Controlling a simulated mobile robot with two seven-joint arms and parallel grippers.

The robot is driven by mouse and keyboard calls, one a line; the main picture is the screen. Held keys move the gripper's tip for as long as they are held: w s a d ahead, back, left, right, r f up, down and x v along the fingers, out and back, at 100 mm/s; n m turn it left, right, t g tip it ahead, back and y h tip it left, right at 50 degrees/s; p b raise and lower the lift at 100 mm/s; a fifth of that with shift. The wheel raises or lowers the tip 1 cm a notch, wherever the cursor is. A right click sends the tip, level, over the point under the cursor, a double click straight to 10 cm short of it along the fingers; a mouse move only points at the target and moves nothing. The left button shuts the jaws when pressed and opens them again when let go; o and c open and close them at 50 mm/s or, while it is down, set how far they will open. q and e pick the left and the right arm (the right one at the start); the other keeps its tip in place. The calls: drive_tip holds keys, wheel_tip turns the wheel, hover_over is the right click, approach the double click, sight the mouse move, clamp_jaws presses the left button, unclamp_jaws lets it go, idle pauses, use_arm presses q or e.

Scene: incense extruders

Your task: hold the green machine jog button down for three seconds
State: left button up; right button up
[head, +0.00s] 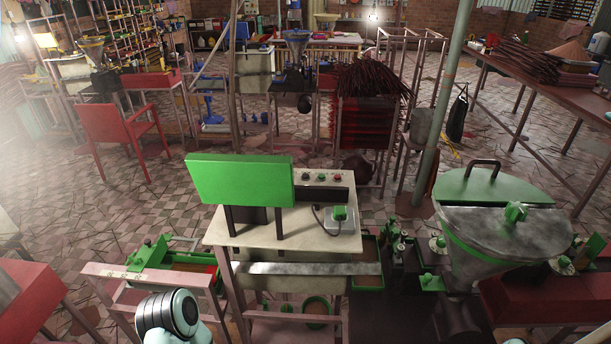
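The machine in front of me has a pale table top with an upright green panel (240,181) and a dark control strip with several small buttons (320,178), green and red among them. A small grey box with a green top (340,213) sits at the right of the table top, with a dark cable running to it. I cannot tell which of these is the jog button. To the right stands a large hopper (490,225) with a green lid and a green knob. A white and teal part of my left arm shows at the bottom left; neither gripper shows.
A red trough (30,300) stands at the lower left and a red bench (545,300) at the lower right. A red chair (122,135) and a rack with dark incense bundles (372,82) stand behind. A slanted grey pole (448,90) rises behind the machine.

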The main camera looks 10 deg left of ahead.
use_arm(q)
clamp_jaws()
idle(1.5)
